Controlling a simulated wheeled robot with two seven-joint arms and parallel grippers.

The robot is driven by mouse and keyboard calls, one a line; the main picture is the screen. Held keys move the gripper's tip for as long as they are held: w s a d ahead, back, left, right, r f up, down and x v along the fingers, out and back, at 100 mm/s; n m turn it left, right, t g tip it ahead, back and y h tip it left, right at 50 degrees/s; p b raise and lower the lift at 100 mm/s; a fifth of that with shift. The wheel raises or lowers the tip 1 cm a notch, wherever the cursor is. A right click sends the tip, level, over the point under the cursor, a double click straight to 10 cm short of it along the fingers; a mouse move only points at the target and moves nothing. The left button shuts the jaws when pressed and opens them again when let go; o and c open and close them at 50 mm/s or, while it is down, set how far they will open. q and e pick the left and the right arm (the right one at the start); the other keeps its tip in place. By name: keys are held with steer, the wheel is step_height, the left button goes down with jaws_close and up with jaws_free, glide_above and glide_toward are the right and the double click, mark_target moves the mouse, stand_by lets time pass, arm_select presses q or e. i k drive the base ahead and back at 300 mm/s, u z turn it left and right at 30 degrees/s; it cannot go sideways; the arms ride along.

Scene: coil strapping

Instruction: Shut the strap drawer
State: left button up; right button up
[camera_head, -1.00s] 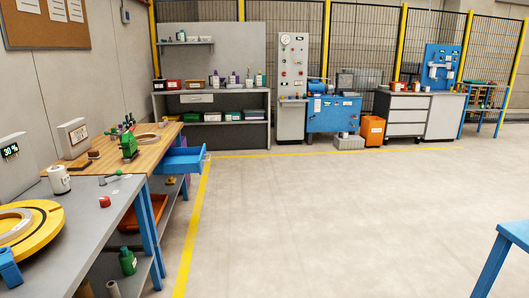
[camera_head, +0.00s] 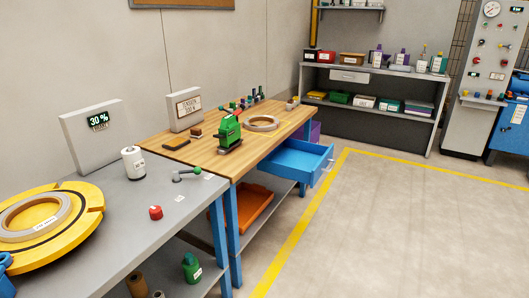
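The strap drawer, a blue drawer (camera_head: 297,160), stands pulled out from under the wooden-topped bench (camera_head: 190,152). It sticks out to the right over the floor, and its inside looks empty from here. A small light handle shows on its front face.
A grey table (camera_head: 135,205) in front carries a yellow turntable with a coil (camera_head: 75,218), a white canister (camera_head: 133,162) and a red knob (camera_head: 155,212). A green tool (camera_head: 229,132) stands on the wooden bench. An orange tray (camera_head: 248,205) sits below. The floor right of the yellow line is clear.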

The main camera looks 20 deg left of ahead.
mark_target(305, 162)
steer(key=z, duration=0.2)
steer(key=i, duration=2.35)
steer(key=u, duration=1.05)
steer(key=i, duration=0.6)
steer(key=z, duration=0.1)
